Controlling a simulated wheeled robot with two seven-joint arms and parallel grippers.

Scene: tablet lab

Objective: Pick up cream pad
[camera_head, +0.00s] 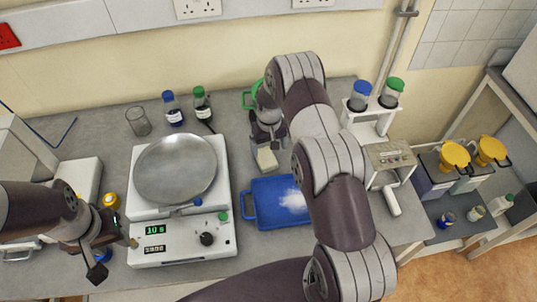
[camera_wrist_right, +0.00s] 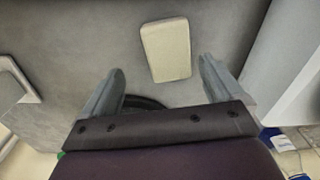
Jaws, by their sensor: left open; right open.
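The cream pad (camera_head: 266,159) is a small pale block on the grey bench, behind the blue tray. It also shows in the right wrist view, where the cream pad (camera_wrist_right: 166,49) lies on bare grey bench. My right gripper (camera_head: 268,140) is at the pad in the head view. In the right wrist view my right gripper (camera_wrist_right: 160,82) is open, with its two fingers apart on either side of the pad's near end and nothing held. My left gripper (camera_head: 108,252) is open and empty at the left, beside the balance.
A white balance (camera_head: 187,238) with a round metal pan (camera_head: 176,168) stands left of the pad. A blue tray (camera_head: 262,218) with white powder lies just in front. Bottles (camera_head: 173,108) and a glass beaker (camera_head: 138,121) stand at the back. A white dispenser stand (camera_head: 372,128) is at right.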

